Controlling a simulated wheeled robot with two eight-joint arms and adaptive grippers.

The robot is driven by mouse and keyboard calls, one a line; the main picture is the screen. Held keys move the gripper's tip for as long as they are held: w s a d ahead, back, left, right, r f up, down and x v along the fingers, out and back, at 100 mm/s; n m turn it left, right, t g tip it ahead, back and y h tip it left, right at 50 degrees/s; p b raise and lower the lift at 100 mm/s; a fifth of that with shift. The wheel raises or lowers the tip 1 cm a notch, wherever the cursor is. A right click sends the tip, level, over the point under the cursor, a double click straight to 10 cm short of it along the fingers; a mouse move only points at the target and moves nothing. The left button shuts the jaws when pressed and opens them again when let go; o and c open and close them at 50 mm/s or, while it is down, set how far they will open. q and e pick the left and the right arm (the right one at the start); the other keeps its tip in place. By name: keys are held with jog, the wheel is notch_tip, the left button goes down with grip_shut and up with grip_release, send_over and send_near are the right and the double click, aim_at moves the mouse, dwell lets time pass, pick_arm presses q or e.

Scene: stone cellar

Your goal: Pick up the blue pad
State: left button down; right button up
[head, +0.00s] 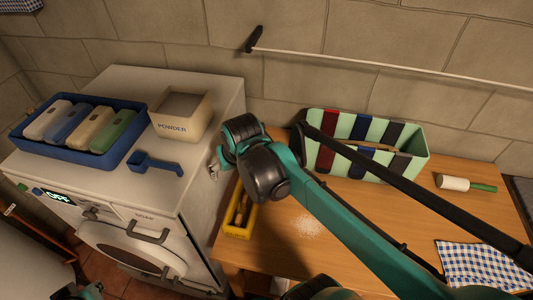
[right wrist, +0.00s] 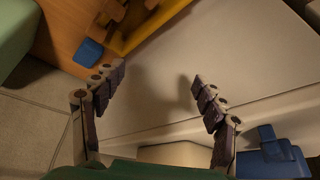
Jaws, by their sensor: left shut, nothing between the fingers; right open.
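A small blue pad (right wrist: 88,52) lies on the wooden surface beside the yellow tray (right wrist: 150,28) in the right wrist view. In the head view I cannot make it out; my right arm covers part of that area. My right gripper (right wrist: 155,85) is open and empty, with the pad beyond its left finger and only white surface between the fingertips. In the head view the right gripper (head: 217,166) is mostly hidden behind its wrist, over the washing machine's right edge. My left gripper (head: 88,292) shows only partly at the bottom left edge, shut and empty.
The white washing machine (head: 120,190) bears a blue tray (head: 75,158) of bottles, a powder box (head: 182,112) and a blue scoop (head: 155,164). The wooden table (head: 480,218) holds a striped bin (head: 415,145), a roller (head: 455,183) and a checked cloth (head: 480,265).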

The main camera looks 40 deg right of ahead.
jog(key=w+d+f+m+g, duration=0.1)
jog(key=w+d+f+m, duration=0.1)
jog(key=d, duration=0.5)
jog(key=w+d+f+m+g, duration=0.2)
jog(key=w+d+f, duration=0.2)
jog(key=d, duration=0.3)
jog(key=w+d+f+m+g, duration=0.2)
jog(key=w+d+f+m, duration=0.1)
jog(key=d, duration=0.4)
jog(key=shift+w+d+f+y, duration=0.2)
jog(key=shift+w+f, duration=0.1)
jog(key=shift+w, duration=0.35)
jog(key=shift+w+d+f+y, duration=0.2)
jog(key=shift+w+f, duration=0.05)
jog(key=shift+w, duration=0.4)
notch_tip(320, 180, down, 3)
jog(key=shift+r+b, duration=0.15)
jog(key=shift+b, duration=0.5)
jog(key=f, duration=0.1)
jog(key=f+b, duration=0.1)
jog(key=f, duration=0.1)
jog(key=f+b, duration=0.1)
jog(key=f, duration=0.1)
jog(key=shift+w+f, duration=0.1)
jog(key=shift+w, duration=0.15)
jog(key=shift+c, duration=0.7)
jog(key=c, duration=0.9)
